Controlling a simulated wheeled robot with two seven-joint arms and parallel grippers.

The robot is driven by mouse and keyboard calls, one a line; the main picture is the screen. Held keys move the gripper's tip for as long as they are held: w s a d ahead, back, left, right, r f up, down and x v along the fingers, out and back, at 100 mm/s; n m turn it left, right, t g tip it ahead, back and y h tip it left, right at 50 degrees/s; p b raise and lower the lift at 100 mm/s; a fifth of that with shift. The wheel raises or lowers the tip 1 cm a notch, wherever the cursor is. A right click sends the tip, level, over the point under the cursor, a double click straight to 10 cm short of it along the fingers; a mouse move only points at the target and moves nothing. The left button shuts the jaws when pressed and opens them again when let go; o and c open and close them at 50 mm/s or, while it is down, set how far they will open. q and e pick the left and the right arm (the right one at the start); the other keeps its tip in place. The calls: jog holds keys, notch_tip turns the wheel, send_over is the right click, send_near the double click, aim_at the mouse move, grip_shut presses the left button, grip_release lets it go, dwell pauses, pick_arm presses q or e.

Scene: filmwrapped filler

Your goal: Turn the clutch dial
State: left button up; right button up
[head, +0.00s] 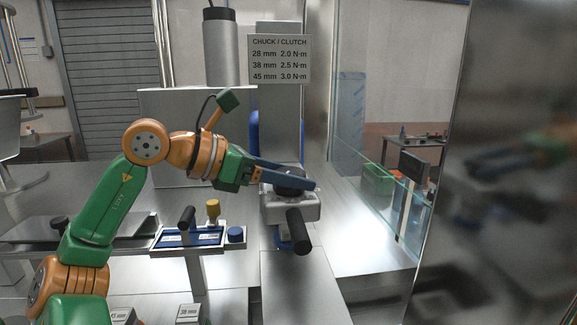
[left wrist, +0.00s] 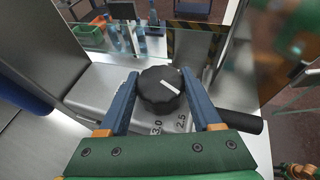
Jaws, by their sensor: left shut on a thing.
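The clutch dial is a black ribbed knob with a white pointer line, in the middle of the left wrist view (left wrist: 161,88). It sits on a grey metal housing (left wrist: 100,88) with the marks 3.0 and 2.5 in front of it. In the head view the fingers partly hide the dial. My right gripper is not in view.
A sign (head: 279,59) above lists chuck sizes and clutch torques. A blue tray (head: 188,238) with black and yellow knobs stands left of the housing. Marked blocks (head: 188,313) sit at the front. A glass panel (head: 375,190) and a shiny metal post (head: 440,200) stand to the right.

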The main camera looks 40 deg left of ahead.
pick_arm(q)
jog(key=shift+r+m+g+h+p, duration=0.25)
jog(key=shift+m+g+h+p, duration=0.15)
jog(key=shift+m+h+p, duration=0.45)
jog(key=shift+f+m+g+h+p, duration=0.15)
jog(key=shift+m+g+h+p, duration=0.15)
jog(key=shift+m+h+p, duration=0.2)
jog(key=shift+f, duration=0.1)
jog(key=o, duration=1.4)
jog(key=shift+w, duration=0.1)
jog(key=b+v, duration=0.2)
jog(key=v, duration=0.5)
